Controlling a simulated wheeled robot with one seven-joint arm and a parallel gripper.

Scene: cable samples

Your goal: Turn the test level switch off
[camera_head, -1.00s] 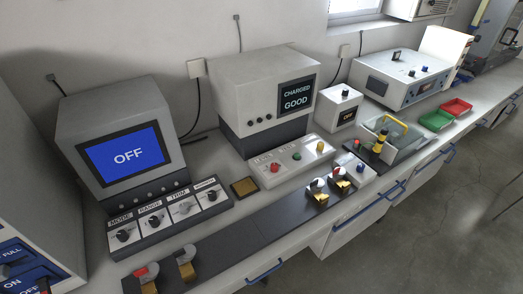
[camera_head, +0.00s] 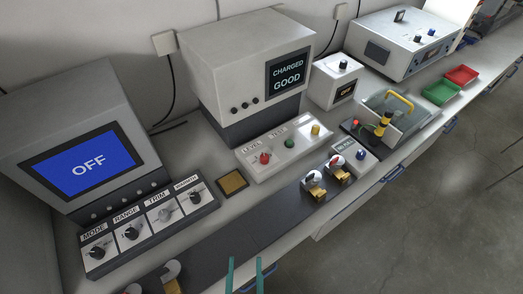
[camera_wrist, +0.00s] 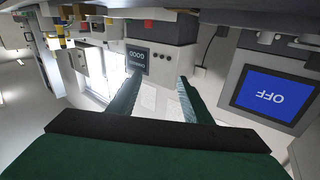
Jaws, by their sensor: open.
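A grey monitor (camera_head: 82,165) at left shows OFF on blue, above a panel of knobs marked MODE (camera_head: 98,252), RANGE (camera_head: 131,233), TRIM (camera_head: 164,214) and one blurred label. A small white box (camera_head: 336,79) at the back has a dark knob (camera_head: 344,65) and a small orange display, apparently OFF. My gripper (camera_head: 245,260) is open and empty at the bottom edge, low in front of the dark strip. In the upside-down wrist view its green fingers (camera_wrist: 160,78) are apart.
Small gold-based switches (camera_head: 315,187) stand on the dark strip (camera_head: 255,222). Green (camera_head: 441,92) and red trays (camera_head: 461,75) lie at right. Open floor is at right.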

